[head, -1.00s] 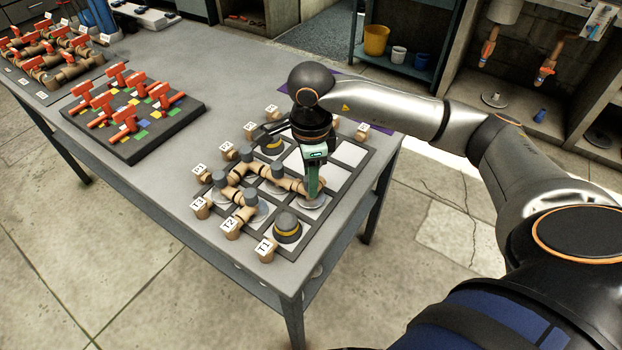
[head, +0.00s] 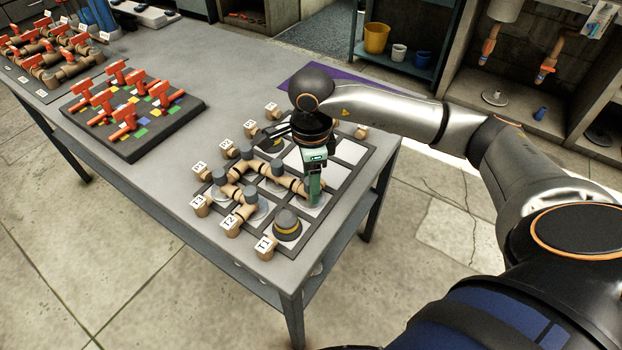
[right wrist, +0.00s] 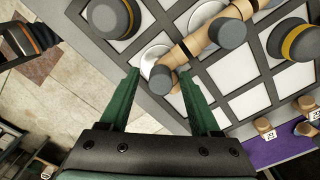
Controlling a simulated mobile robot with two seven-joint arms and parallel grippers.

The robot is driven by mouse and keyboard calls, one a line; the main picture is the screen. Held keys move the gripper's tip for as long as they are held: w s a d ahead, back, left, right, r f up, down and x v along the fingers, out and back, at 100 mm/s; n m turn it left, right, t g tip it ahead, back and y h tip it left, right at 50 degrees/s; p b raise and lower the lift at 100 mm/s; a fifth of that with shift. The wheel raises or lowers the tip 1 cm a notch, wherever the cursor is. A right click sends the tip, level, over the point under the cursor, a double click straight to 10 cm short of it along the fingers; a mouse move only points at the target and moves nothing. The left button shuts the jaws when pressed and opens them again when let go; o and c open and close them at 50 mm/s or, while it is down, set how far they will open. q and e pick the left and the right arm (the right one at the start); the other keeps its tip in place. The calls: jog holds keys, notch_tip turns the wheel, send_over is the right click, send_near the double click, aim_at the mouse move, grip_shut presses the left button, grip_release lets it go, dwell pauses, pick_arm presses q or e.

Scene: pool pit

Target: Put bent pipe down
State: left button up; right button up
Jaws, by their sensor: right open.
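A tan bent pipe (head: 286,182) with grey ends lies on the grid board (head: 345,174) on the table, its near end at a pale round disc. It also shows in the right wrist view (right wrist: 196,43). My right gripper (head: 314,196) points down over that end, low at the board. In the right wrist view my right gripper (right wrist: 160,76) has its two green fingers spread, with the pipe's grey end between the tips and a gap on each side. The fingers hide part of this end in the head view. My left gripper is not in view.
Other tan pipes (head: 229,190) join on the board's left side. A grey dome with a yellow band (head: 287,226) stands near the front corner. Labelled pegs such as T1 (head: 266,248) line the edges. A black tray with red-handled valves (head: 160,128) is farther left.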

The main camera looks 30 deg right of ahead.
notch_tip(320, 180, up, 12)
jog(key=shift+r, duration=0.15)
dwell(0.3)
